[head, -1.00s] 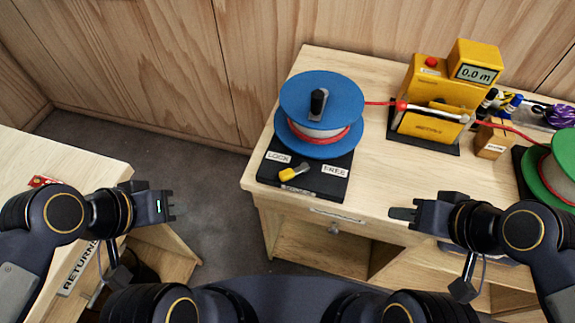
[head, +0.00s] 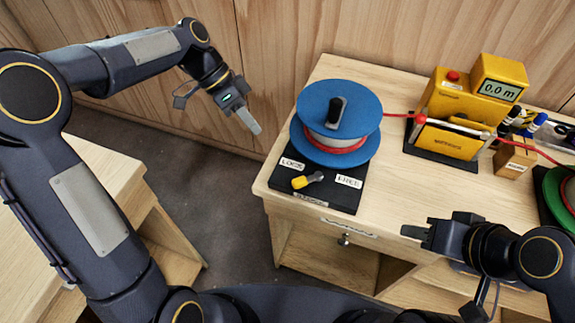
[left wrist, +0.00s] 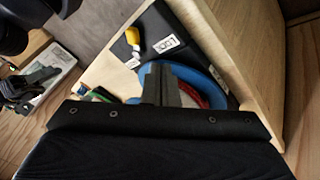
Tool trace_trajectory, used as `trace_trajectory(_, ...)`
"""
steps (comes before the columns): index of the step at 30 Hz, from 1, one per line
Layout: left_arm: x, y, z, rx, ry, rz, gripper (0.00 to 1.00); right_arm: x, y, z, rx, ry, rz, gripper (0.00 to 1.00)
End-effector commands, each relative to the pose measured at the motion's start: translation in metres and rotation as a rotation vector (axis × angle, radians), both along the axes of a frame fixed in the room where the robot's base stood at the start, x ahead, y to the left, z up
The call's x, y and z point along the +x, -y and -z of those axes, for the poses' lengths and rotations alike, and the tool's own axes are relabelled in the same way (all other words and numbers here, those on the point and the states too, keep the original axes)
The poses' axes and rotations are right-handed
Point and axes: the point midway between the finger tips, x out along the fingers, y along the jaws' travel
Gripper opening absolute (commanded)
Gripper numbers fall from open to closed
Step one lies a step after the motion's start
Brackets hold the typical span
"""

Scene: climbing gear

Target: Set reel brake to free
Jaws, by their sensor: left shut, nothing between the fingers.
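The blue reel (head: 338,115) with red and white rope stands on a black base (head: 343,194) at the left of the bench. The brake lever (head: 307,180), with a yellow grip, sits at the base's front. Its yellow end points left, near the LOCK label (head: 292,164) and away from the FREE label (head: 349,181). The lever also shows in the left wrist view (left wrist: 132,36). My left gripper (head: 250,122) is shut and empty, raised in the air left of the reel. My right gripper (head: 414,232) is near the bench's front edge, apart from the lever; its jaw gap is unclear.
A yellow meter (head: 493,85) reading 0.0 m stands right of the reel, with red rope running through its lower part. A small wooden block (head: 513,159) and a green reel (head: 562,196) are farther right. Floor shows between the bench and the left table (head: 105,165).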

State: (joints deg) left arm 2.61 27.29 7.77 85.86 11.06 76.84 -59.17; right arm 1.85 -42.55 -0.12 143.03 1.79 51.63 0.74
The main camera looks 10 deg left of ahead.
Motion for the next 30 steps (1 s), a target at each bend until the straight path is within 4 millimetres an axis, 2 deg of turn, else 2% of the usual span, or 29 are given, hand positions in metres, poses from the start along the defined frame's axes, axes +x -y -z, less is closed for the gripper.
trace_trajectory(5, 0.011, 0.009, 0.011, -0.032, -0.001, 0.065, 0.00, 0.000, 0.000, 0.001, 0.000, 0.000, 0.000, 0.36)
trace_trajectory(19, 0.010, 0.013, 0.016, -0.035, -0.001, 0.070, 0.00, 0.000, 0.000, 0.000, 0.000, 0.000, 0.000, 0.36)
trace_trajectory(23, 0.006, 0.023, 0.030, -0.034, -0.004, 0.072, 0.00, 0.000, 0.000, -0.002, 0.000, 0.000, 0.000, 0.36)
trace_trajectory(30, -0.007, 0.052, 0.071, -0.034, -0.006, 0.073, 0.00, 0.000, 0.000, -0.008, 0.000, 0.000, 0.000, 0.36)
